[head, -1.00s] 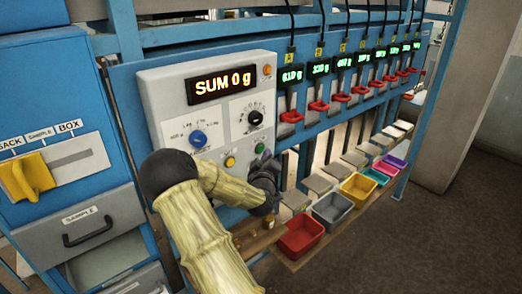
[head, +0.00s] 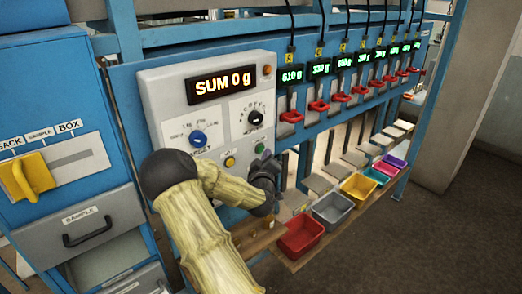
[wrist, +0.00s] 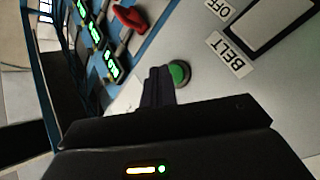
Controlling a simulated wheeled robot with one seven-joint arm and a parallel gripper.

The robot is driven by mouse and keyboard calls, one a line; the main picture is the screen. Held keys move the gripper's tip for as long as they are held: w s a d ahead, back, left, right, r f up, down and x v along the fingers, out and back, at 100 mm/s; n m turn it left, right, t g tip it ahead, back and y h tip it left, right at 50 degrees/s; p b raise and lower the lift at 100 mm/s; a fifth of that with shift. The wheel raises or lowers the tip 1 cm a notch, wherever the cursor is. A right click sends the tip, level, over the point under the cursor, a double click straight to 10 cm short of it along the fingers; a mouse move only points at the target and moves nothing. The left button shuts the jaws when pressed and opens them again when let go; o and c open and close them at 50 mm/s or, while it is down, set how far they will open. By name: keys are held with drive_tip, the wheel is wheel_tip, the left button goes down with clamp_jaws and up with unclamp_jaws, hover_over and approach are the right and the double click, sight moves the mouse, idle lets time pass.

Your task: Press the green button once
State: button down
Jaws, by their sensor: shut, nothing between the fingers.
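The green button (head: 259,148) is a small round knob low on the right of the grey control panel (head: 160,98). In the wrist view the green button (wrist: 179,73) shows right beside the tips of my gripper (wrist: 158,72). In the head view my gripper (head: 268,160) is just below and right of the button, close to the panel. The fingers are shut with nothing between them. I cannot tell whether the fingertips touch the button, as they cover its left edge in the wrist view.
A yellow button (head: 230,161), a blue knob (head: 197,139) and a black dial (head: 255,118) share the panel, under a display (head: 222,84) reading "SUM 0 g". Red clips hang at right above trays, including a red tray (head: 302,235). A BELT switch (wrist: 262,20) shows in the wrist view.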

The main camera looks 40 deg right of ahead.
drive_tip(key=shift+w, duration=0.1)
idle(0.5)
drive_tip(key=shift+w, duration=0.3)
drive_tip(key=shift+w+b, duration=0.4)
drive_tip(key=shift+w, duration=0.05)
idle(0.7)
drive_tip(key=shift+s, duration=0.1)
drive_tip(key=shift+s+b, duration=0.3)
drive_tip(key=shift+s, duration=0.45)
drive_tip(key=s+b, duration=0.1)
drive_tip(key=s, duration=0.4)
drive_tip(key=shift+d, duration=0.2)
idle(0.4)
drive_tip(key=shift+f, duration=0.1)
idle(0.6)
